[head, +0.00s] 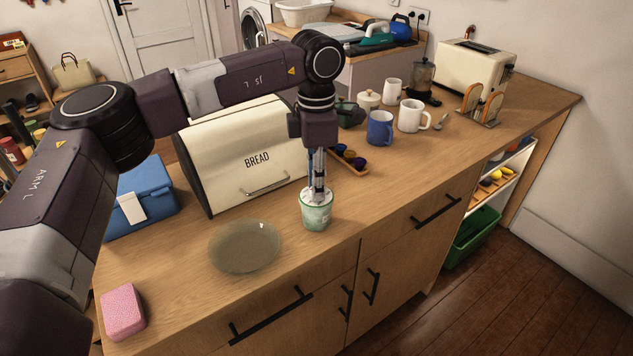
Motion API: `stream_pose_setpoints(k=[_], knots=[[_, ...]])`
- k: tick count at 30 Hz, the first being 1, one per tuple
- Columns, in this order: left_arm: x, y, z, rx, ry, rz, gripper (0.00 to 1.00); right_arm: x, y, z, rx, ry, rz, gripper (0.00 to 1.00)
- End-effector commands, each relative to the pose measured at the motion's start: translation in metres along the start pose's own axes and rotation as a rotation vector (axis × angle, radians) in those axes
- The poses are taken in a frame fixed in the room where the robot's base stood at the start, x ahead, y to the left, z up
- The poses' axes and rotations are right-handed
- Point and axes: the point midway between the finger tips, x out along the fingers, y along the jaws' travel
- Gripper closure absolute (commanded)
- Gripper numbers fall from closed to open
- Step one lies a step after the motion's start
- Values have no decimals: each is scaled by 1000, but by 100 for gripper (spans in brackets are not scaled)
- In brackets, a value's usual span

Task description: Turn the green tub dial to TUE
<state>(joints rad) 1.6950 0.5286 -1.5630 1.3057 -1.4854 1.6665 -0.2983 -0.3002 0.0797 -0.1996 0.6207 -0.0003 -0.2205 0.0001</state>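The green tub (317,217) stands upright on the wooden counter, in front of the bread bin's right end. It has a pale round top with markings too small to read, so I cannot tell which day the dial shows. My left gripper (318,192) points straight down onto the top of the tub, at its middle. Its fingers look close together there, but whether they are closed on the dial's knob is hidden by the gripper itself. My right gripper is not in view.
A cream bread bin (248,153) stands behind the tub. A glass plate (245,247) lies to its left, with a pink sponge (123,311) and a blue box (141,196) further left. A blue mug (380,128) and white mug (412,116) stand behind right. Counter right of the tub is clear.

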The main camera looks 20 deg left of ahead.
Motion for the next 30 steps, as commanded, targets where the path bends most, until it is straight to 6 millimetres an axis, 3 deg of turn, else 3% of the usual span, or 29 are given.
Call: stream_pose_setpoints(k=[4,30], knots=[[0,0,0,0,-1,0,100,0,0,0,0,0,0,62],[-1,0,1,-108,-1,1,100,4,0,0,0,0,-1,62]])
